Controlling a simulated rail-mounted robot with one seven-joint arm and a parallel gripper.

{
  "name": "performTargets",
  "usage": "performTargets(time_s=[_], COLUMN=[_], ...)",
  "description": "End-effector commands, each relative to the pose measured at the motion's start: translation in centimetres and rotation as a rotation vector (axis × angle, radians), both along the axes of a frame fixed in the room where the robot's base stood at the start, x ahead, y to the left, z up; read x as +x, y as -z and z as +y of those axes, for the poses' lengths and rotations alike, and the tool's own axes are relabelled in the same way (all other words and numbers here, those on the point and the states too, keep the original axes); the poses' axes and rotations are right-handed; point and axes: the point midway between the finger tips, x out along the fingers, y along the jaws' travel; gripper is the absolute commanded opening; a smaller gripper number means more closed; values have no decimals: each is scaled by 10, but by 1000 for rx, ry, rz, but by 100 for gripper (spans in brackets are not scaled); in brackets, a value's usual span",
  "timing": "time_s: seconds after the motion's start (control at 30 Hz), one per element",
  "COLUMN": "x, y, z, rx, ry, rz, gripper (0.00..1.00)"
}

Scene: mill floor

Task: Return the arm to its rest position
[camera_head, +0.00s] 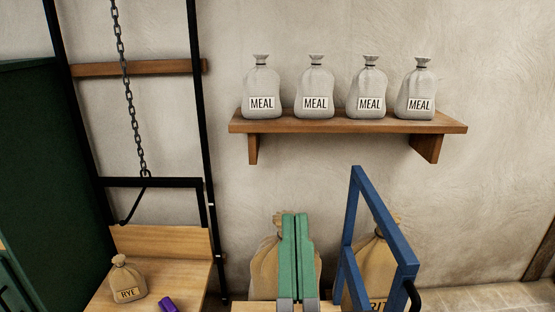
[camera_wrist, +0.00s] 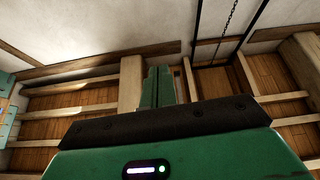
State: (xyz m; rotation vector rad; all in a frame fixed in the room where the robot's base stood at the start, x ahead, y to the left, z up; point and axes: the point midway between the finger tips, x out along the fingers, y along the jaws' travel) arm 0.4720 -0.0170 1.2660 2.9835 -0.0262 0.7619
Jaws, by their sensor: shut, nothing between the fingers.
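My gripper (camera_head: 296,217) points upward at the bottom middle of the head view. Its two green fingers lie side by side, shut, with nothing between them. They stand in front of a tan sack (camera_head: 264,272) and hide part of it. In the wrist view my gripper (camera_wrist: 158,70) points toward the ceiling, fingers together and empty. Most of my arm is out of the head view.
A blue frame (camera_head: 357,210) stands close right of my gripper, before another tan sack (camera_head: 378,262). A shelf (camera_head: 350,127) holds several MEAL sacks (camera_head: 315,90). At left, a chain-hung wooden platform (camera_head: 160,242) carries a RYE sack (camera_head: 128,279) and a purple object (camera_head: 168,304).

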Motion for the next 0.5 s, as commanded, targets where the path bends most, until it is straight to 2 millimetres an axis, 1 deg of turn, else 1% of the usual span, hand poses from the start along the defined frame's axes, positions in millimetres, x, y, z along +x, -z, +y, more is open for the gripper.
performTargets(time_s=[0.03,0.07,0.1,0.17,0.2,0.27,0.3,0.37,0.4,0.47,0.5], x=[-27,-44,-35,-34,-34,-33,-33,-33,-33,-33,-32], y=[-41,-61,-101,-133,-154,-184,-204,-235,-255,-285,-305], z=[16,22,18,17,17,17,18,18,18,18,19], rx=[38,69,64,62,63,63,63,64,65,65,65], ry=[-29,-45,-35,-36,-35,-38,-39,-41,-42,-43,-45], rz=[-91,-145,-118,-112,-111,-110,-109,-108,-107,-106,-106], gripper=[0,0,0,0,0,0,0,0,0,0,0])
